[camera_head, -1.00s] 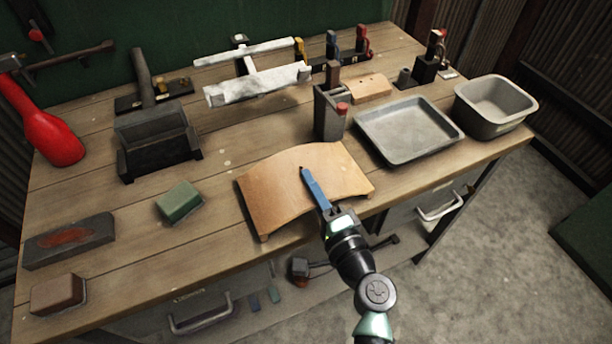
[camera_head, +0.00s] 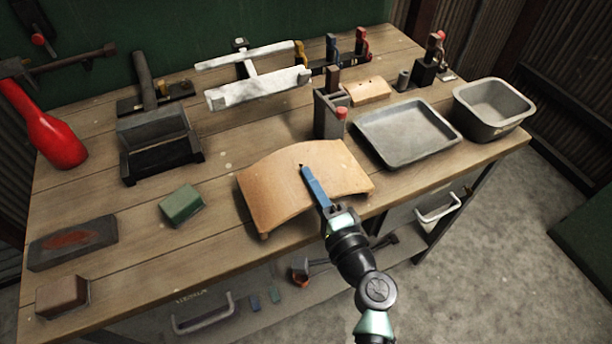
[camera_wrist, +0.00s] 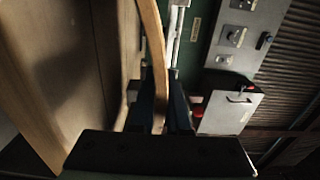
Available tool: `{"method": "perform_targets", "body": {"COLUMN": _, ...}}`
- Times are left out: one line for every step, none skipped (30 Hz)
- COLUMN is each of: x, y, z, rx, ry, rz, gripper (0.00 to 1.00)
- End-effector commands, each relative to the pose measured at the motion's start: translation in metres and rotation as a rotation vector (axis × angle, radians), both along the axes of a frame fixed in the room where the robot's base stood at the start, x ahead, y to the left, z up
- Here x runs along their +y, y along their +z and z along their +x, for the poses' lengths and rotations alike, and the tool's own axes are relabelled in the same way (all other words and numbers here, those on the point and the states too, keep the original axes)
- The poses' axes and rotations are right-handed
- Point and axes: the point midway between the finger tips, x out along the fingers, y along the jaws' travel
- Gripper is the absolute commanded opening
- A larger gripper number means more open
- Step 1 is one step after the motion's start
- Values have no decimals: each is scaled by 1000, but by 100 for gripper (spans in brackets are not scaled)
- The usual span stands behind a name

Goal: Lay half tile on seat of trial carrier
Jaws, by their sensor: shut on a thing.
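The half tile appears to be the tan, curved, arched sheet (camera_head: 275,190) near the bench's front edge in the head view. My gripper (camera_head: 306,176) is shut on it at its front edge, one blue finger lying along its top. The wrist view shows the tile's thin edge (camera_wrist: 155,50) between the two dark blue fingers (camera_wrist: 160,105). Whether the tile touches the bench is unclear. A white frame with two bars (camera_head: 258,90) at the back of the bench may be the trial carrier; I cannot tell for sure.
A grey tray (camera_head: 405,132) and a grey tub (camera_head: 492,108) stand to the right. A dark clamp-like block (camera_head: 328,118) stands behind the tile. A dark stepped block (camera_head: 158,143), green block (camera_head: 181,205) and red bottle-shaped thing (camera_head: 55,140) are to the left.

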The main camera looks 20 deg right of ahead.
Motion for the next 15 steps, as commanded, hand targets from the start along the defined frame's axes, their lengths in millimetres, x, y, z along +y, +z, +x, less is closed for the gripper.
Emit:
{"method": "perform_targets", "body": {"x": 0, "y": 9, "z": 1, "rx": -6, "ry": 0, "rz": -2, "gripper": 0}}
{"method": "perform_targets", "body": {"x": 0, "y": 10, "z": 1, "rx": -6, "ry": 0, "rz": -2, "gripper": 0}}
{"method": "perform_targets", "body": {"x": 0, "y": 13, "z": 1, "rx": -6, "ry": 0, "rz": -2, "gripper": 0}}
{"method": "perform_targets", "body": {"x": 0, "y": 14, "z": 1, "rx": -6, "ry": 0, "rz": -3, "gripper": 0}}
{"method": "perform_targets", "body": {"x": 0, "y": 16, "z": 1, "rx": -6, "ry": 0, "rz": -3, "gripper": 0}}
{"method": "perform_targets", "body": {"x": 0, "y": 18, "z": 1, "rx": -6, "ry": 0, "rz": -3, "gripper": 0}}
{"method": "perform_targets", "body": {"x": 0, "y": 20, "z": 1, "rx": -6, "ry": 0, "rz": -3, "gripper": 0}}
{"method": "perform_targets", "body": {"x": 0, "y": 21, "z": 1, "rx": -6, "ry": 0, "rz": -2, "gripper": 0}}
{"method": "perform_targets", "body": {"x": 0, "y": 23, "z": 1, "rx": -6, "ry": 0, "rz": -2, "gripper": 0}}
{"method": "perform_targets", "body": {"x": 0, "y": 25, "z": 1, "rx": -6, "ry": 0, "rz": -2, "gripper": 0}}
{"method": "perform_targets", "body": {"x": 0, "y": 26, "z": 1, "rx": -6, "ry": 0, "rz": -1, "gripper": 0}}
{"method": "perform_targets", "body": {"x": 0, "y": 29, "z": 1, "rx": -6, "ry": 1, "rz": -1, "gripper": 0}}
{"method": "perform_targets", "body": {"x": 0, "y": 30, "z": 1, "rx": -6, "ry": 1, "rz": -1, "gripper": 0}}
{"method": "perform_targets", "body": {"x": 0, "y": 32, "z": 1, "rx": -6, "ry": 1, "rz": -1, "gripper": 0}}
{"method": "perform_targets", "body": {"x": 0, "y": 34, "z": 1, "rx": -6, "ry": 1, "rz": -1, "gripper": 0}}
